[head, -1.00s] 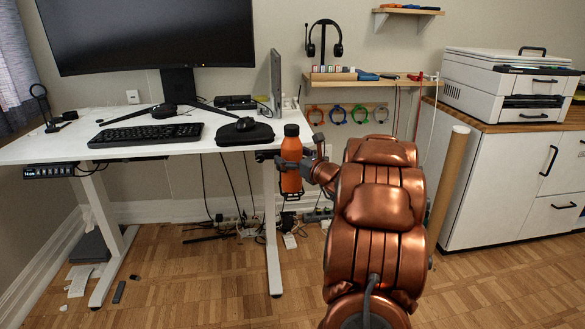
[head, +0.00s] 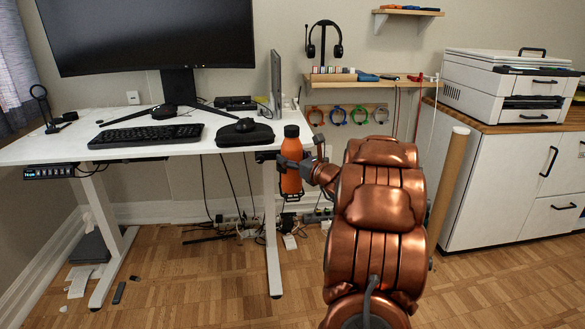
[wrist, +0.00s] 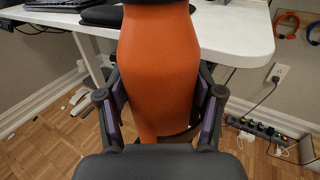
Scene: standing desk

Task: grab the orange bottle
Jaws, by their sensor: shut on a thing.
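The orange bottle (head: 291,180) has a dark cap and stands upright at the right end of the white desk, in the head view. A dark holder at the desk edge shows around it. In the wrist view the bottle (wrist: 158,70) fills the middle, between the two fingers. My gripper (wrist: 160,108) is shut on the bottle, with a finger pad against each side. In the head view my gripper (head: 308,170) reaches it from the right. The far side of the bottle is hidden.
The white desk (head: 60,145) holds a keyboard (head: 146,135), a dark case (head: 244,133) and a monitor. A cabinet (head: 510,180) with a printer (head: 508,85) stands at the right, and a cardboard tube (head: 447,190) leans beside it. Cables and power strips lie under the desk.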

